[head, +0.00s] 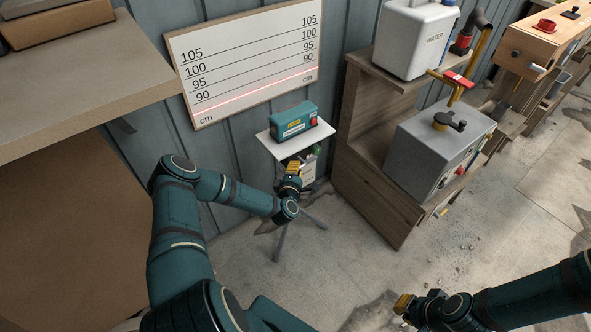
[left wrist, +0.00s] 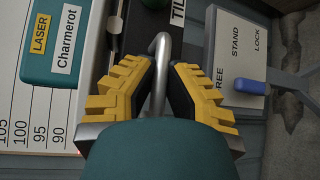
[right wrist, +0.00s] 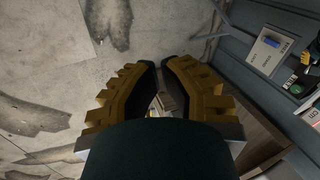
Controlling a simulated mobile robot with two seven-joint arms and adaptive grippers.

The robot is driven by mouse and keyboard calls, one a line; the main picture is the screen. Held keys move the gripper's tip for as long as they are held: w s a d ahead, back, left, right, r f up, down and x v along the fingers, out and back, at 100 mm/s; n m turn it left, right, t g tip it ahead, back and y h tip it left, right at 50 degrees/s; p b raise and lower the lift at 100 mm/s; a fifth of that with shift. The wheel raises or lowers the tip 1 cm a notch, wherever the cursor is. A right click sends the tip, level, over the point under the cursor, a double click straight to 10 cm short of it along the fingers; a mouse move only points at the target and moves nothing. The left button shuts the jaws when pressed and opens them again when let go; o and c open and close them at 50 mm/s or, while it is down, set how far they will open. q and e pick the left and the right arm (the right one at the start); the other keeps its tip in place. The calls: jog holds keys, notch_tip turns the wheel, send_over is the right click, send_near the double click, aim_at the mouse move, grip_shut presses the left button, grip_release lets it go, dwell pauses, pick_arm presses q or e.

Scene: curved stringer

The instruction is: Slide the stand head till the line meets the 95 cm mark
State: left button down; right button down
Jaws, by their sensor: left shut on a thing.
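The white board (head: 255,50) on the wall bears lines marked 90, 95, 100 and 105 cm. A red laser line (head: 255,90) crosses it just below the 90 line. The teal laser box (head: 294,119) sits on the stand's white top plate (head: 266,142); it also shows in the left wrist view (left wrist: 68,45). My left gripper (head: 292,178) is below that plate, shut on a bent metal handle (left wrist: 161,45). A lock panel (left wrist: 228,55) reads FREE, STAND, LOCK; its blue lever (left wrist: 250,87) lies on the FREE side. My right gripper (right wrist: 160,75) is partly open and empty.
A wooden bench (head: 375,190) with a grey box (head: 430,150) and a white water container (head: 415,40) stands right of the stand. A shelf (head: 85,80) juts out at left. The concrete floor (head: 340,270) in front is clear.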

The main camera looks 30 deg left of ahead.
aim_at(296, 151)
pick_arm(q)
jog(key=shift+r, duration=0.1)
